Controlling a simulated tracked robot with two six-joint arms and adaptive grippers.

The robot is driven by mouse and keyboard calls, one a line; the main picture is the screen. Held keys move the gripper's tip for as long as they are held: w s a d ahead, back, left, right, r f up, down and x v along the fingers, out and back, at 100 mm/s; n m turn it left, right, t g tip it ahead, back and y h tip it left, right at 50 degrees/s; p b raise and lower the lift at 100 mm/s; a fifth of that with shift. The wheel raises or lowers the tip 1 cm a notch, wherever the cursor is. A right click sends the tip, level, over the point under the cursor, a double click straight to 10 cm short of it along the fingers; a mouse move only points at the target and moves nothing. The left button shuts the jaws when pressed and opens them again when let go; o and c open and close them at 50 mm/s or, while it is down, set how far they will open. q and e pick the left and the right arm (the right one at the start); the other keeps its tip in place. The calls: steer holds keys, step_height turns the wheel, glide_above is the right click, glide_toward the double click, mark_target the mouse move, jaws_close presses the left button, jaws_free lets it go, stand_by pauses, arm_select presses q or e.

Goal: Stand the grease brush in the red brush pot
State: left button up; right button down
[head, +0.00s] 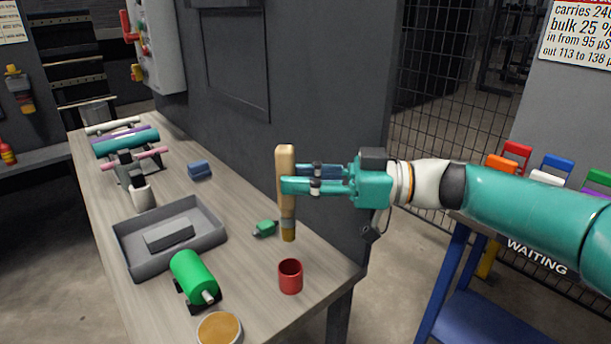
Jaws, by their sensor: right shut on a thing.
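The red brush pot (291,276) stands on the bench below the brush, near the bench's right end. The bristle tip is above the pot's rim in the picture, with a visible gap. The pot looks empty, though its bottom is hard to see. My left gripper is not in view.
On the workbench (85,185) are a green roller (194,277), a tin of tan grease (219,329), a small green part (265,229), a grey tray (126,251) holding a grey block, and a blue block (200,169). A dark cabinet wall stands behind.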

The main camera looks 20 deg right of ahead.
step_height(320, 180, down, 10)
steer(key=b, duration=0.8)
steer(key=shift+r, duration=0.25)
stand_by(0.3)
steer(key=c, duration=0.9)
jaws_free()
steer(key=shift+o, duration=0.2)
steer(key=v, duration=1.2)
